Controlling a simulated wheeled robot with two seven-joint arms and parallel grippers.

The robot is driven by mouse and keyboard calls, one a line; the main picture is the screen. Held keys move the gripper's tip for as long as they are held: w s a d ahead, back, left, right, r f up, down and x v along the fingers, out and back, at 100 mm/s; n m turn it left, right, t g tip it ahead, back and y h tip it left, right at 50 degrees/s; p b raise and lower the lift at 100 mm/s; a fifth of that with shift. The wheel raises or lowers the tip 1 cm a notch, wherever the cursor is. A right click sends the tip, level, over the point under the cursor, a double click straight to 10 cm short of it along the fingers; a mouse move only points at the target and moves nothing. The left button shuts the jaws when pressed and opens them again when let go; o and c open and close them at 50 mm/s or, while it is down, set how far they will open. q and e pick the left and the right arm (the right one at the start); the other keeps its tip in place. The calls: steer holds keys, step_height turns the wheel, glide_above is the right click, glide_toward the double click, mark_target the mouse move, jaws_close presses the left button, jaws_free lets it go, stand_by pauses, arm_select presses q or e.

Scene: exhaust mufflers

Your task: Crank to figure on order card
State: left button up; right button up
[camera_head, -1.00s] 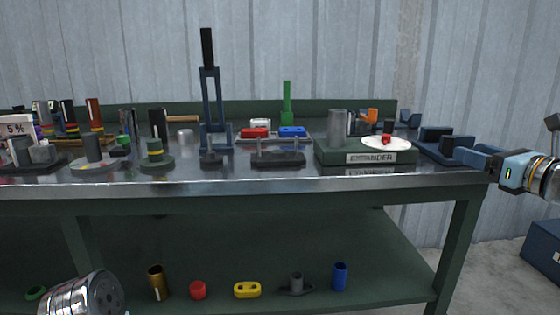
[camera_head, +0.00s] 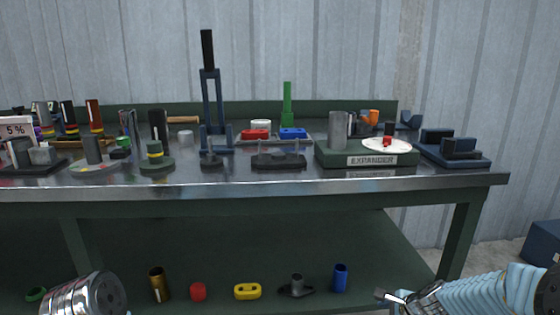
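The expander (camera_head: 335,160), a dark green box with a white name label, stands at the right of the bench top. On it are a grey upright cylinder (camera_head: 337,130) and a white round dial (camera_head: 398,146) with a small red part and a dark upright knob. The order card (camera_head: 15,130), white and reading "5 %", stands at the far left, partly cut by the picture edge. My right arm comes in at the lower right; a small part of its gripper (camera_head: 390,296) shows, apart from the expander. At the lower left only metal of my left arm shows, without fingers.
The bench (camera_head: 220,187) has a steel top crowded with fixtures, including a tall blue press (camera_head: 211,100), a green post (camera_head: 287,105) and a blue vise (camera_head: 455,148). A lower shelf (camera_head: 260,255) holds several small parts. The bench's front strip is mostly clear.

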steer(key=s+a+f+n+g, duration=0.2)
steer(key=s+a+f+n, duration=0.15)
steer(key=f, duration=0.25)
steer(key=s+a+f+n+g, duration=0.1)
steer(key=s+a+f+n, duration=0.2)
steer(key=s+f, duration=0.25)
steer(key=s+a+f+n+g, duration=0.1)
steer(key=s+a+f+n, duration=0.3)
steer(key=s, duration=0.4)
steer(key=s+a+f+n+g+y, duration=0.1)
steer(key=s+a+f+n, duration=0.4)
steer(key=s+n, duration=0.2)
steer(key=shift+s+a+f+g+p, duration=0.15)
steer(key=shift+s+a+g+p, duration=0.2)
steer(key=shift+s+g, duration=0.1)
steer(key=shift+d+n, duration=0.1)
steer(key=shift+n, duration=0.15)
stand_by(0.6)
